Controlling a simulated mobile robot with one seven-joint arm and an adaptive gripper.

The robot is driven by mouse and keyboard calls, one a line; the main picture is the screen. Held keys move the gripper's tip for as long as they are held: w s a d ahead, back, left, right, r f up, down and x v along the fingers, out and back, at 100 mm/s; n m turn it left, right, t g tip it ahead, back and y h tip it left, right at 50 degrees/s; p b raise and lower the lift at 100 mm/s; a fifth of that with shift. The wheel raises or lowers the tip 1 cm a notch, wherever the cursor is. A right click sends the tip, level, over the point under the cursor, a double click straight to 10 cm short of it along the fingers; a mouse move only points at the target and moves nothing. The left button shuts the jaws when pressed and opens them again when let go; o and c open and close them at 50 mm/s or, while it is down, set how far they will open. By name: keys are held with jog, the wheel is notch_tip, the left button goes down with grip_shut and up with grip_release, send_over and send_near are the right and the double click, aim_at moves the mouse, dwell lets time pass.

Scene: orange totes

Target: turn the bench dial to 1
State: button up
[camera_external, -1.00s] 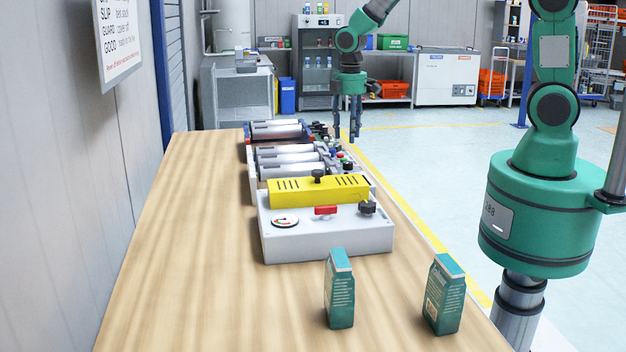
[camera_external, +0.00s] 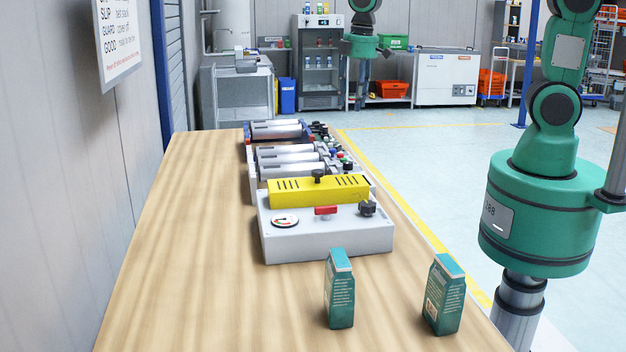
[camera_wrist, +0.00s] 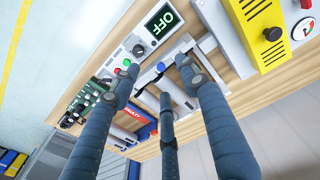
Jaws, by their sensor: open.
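In the wrist view a black round dial (camera_wrist: 139,50) sits on a light panel beside a dark display (camera_wrist: 160,19) that reads OFF in green. I cannot read a number at the dial. A box with a yellow guard (camera_external: 318,191) on the bench carries another black knob (camera_external: 367,208), a red handle and a gauge. My gripper (camera_external: 358,100) is open and empty, raised beyond the far right end of the bench in the external view. In the wrist view its dark blue fingers (camera_wrist: 157,78) are spread over the panel, apart from the dial.
Machines with grey rollers (camera_external: 288,157) line the wooden bench (camera_external: 190,230). Two green cartons (camera_external: 340,290) (camera_external: 444,295) stand near its front. Green and blue buttons (camera_wrist: 126,62) lie close to the dial. The bench's left side is clear.

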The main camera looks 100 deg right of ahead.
jog(key=s+a+r+t, duration=0.1)
jog(key=a+r, duration=0.5)
jog(key=a, duration=0.1)
jog(key=shift+s+a, duration=0.2)
jog(key=shift+a, duration=0.1)
jog(key=shift+r, duration=0.15)
dwell(0.4)
jog(key=s+a+r+t, duration=0.1)
jog(key=s+a+r, duration=0.2)
jog(key=s+a, duration=0.2)
jog(key=s+a+r+t+b, duration=0.1)
jog(key=s+a+r, duration=0.2)
jog(key=s+a, duration=0.2)
jog(key=s+a+r+t, duration=0.1)
jog(key=s+a+r, duration=0.2)
jog(key=s+a, duration=0.3)
jog(key=a, duration=0.4)
jog(key=shift+r+t+b, duration=0.35)
jog(key=shift+t, duration=0.05)
